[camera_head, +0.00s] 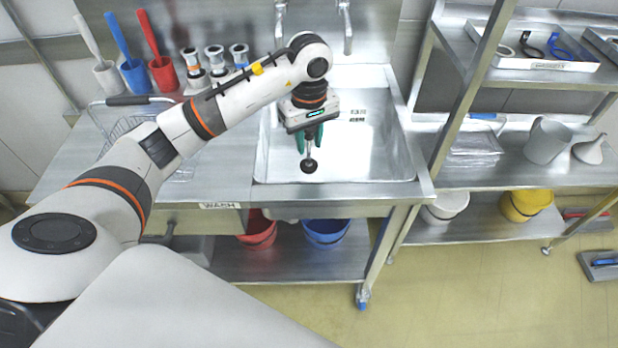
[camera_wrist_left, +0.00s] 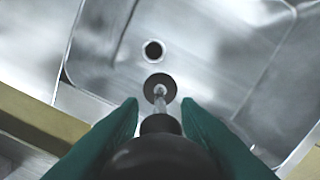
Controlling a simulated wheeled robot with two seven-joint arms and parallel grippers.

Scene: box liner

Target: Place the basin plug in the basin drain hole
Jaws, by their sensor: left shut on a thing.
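The basin plug (camera_head: 308,165) is a dark round stopper on a slim stem with a dark knob. It also shows in the left wrist view (camera_wrist_left: 160,88), its stopper end pointing away from the camera. My left gripper (camera_head: 309,140) has green fingers and is shut on the plug's knob, holding it over the metal basin (camera_head: 365,165). The drain hole (camera_wrist_left: 153,51) is a dark round opening in the basin floor. In the left wrist view it lies just above the plug, apart from it. In the head view I cannot make out the hole. My right gripper is not in view.
Two taps (camera_head: 345,28) stand at the basin's back. A wire basket (camera_head: 125,125) and coloured cups with brushes (camera_head: 163,75) are at the left. A shelf rack (camera_head: 470,95) stands at the right. Buckets (camera_head: 326,232) sit below.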

